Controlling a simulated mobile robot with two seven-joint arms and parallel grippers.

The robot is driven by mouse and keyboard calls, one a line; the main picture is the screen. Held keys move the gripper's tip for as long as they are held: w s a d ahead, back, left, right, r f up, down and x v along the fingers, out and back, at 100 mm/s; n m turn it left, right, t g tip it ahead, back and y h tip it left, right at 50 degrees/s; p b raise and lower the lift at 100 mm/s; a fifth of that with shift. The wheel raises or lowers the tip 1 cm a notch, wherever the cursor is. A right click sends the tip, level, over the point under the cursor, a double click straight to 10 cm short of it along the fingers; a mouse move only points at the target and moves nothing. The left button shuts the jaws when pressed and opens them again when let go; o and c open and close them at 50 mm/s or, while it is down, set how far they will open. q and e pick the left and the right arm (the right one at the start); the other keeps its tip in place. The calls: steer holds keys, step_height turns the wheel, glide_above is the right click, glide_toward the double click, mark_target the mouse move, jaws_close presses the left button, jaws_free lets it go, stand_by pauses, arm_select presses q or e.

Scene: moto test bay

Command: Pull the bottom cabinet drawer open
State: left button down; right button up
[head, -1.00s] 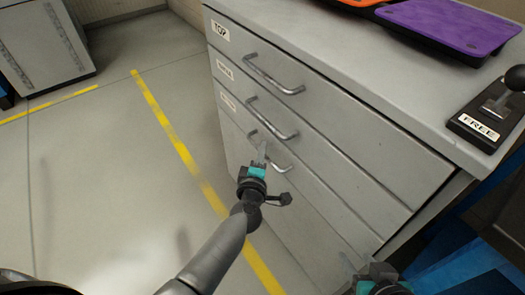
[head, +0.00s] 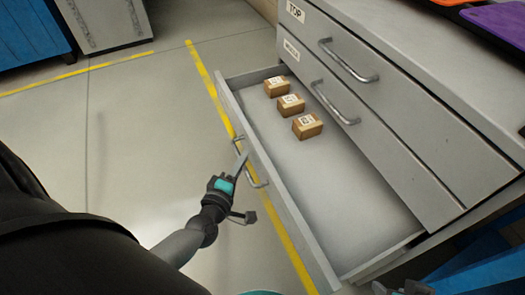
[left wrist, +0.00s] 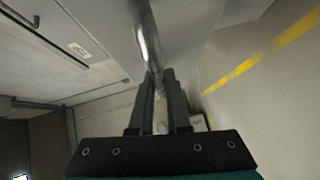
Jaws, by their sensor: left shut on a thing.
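The bottom cabinet drawer (head: 345,185) stands pulled out from the grey cabinet (head: 395,120), with its inside showing from above. My left gripper (head: 241,162) is at the drawer's front and shut on its metal handle (head: 259,182). In the left wrist view the handle bar (left wrist: 147,40) runs down between the two dark fingers (left wrist: 160,90) of the left gripper. My right gripper (head: 402,288) shows only in part at the bottom edge of the head view, and its fingers cannot be made out.
Three small brown boxes (head: 290,104) lie at the far end inside the drawer. The drawers labelled TOP (head: 350,55) and MIDDLE (head: 350,110) are closed above it. A purple tray (head: 500,20) lies on the cabinet top. The floor (head: 140,120) left of the drawer is clear.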

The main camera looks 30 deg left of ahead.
arm_select(q)
steer(key=s+a, duration=0.4)
steer(key=s, duration=0.1)
steer(key=shift+s+a, duration=0.15)
steer(key=shift+s, duration=0.15)
arm_select(e)
steer(key=shift+w+r, duration=0.1)
steer(key=shift+r, duration=0.05)
arm_select(q)
steer(key=c, duration=0.9)
jaws_free()
steer(key=s+p, duration=0.1)
steer(key=s, duration=0.4)
steer(key=s+d+r+p, duration=0.1)
steer(key=s, duration=0.4)
steer(key=s+d+r+p, duration=0.1)
steer(key=s+p, duration=0.1)
steer(key=s, duration=0.3)
steer(key=shift+r, duration=0.1)
arm_select(e)
step_height(320, 180, down, 9)
steer(key=s+g, duration=0.1)
